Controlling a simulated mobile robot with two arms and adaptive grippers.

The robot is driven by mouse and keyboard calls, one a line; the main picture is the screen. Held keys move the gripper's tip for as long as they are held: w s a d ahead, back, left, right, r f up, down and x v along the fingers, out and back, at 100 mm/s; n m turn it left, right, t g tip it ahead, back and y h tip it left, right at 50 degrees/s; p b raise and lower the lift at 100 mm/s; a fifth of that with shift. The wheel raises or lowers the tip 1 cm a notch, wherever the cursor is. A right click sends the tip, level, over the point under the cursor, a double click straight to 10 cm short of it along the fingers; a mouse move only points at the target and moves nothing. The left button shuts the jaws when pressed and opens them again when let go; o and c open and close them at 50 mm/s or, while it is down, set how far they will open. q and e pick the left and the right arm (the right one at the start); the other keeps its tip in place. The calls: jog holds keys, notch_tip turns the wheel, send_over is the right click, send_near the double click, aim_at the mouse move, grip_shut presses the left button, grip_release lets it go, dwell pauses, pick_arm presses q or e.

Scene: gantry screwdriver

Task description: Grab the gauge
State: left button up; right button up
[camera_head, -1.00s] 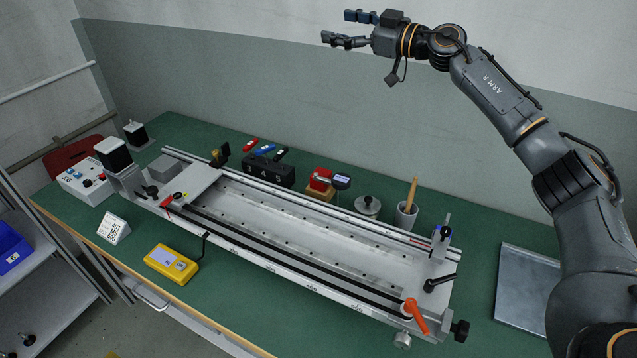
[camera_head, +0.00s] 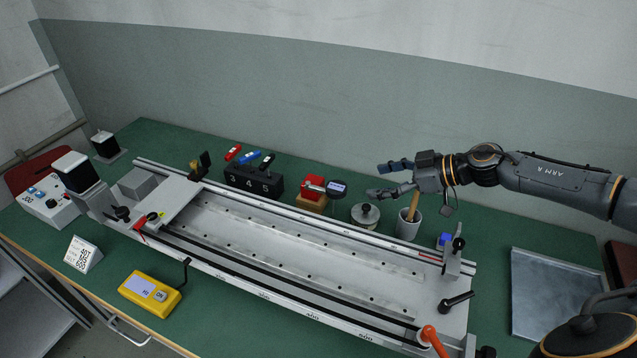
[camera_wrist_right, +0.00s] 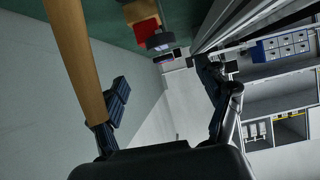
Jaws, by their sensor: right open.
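The gauge (camera_head: 335,188), a dark round head with a small lit display, sits with a red body on a wooden block (camera_head: 311,203) behind the long rail fixture. In the right wrist view the gauge (camera_wrist_right: 160,41) shows at the top, beyond the fingertips. My right gripper (camera_head: 377,182) is open and empty, pointing left towards the gauge and apart from it, to its right. The two spread fingers of my right gripper (camera_wrist_right: 162,82) also show in the wrist view. My left gripper is not in view.
A round metal weight (camera_head: 365,216) stands between cup and gauge. The rail fixture (camera_head: 300,250) lies in front. A black block (camera_head: 252,182) is left.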

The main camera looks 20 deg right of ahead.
aim_at(335, 186)
jog(key=x, duration=0.4)
jog(key=p+x, duration=0.1)
jog(key=x, duration=0.2)
jog(key=shift+w+a+r, duration=0.1)
jog(key=shift+a+r, duration=0.1)
jog(key=shift+a, duration=0.05)
jog(key=x, duration=0.6)
jog(key=shift+w+a+f, duration=0.1)
jog(key=shift+w+f, duration=0.05)
jog(key=shift+f, duration=0.05)
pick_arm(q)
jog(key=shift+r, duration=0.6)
pick_arm(e)
grip_shut()
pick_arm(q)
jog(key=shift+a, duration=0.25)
pick_arm(e)
jog(key=shift+r, duration=0.15)
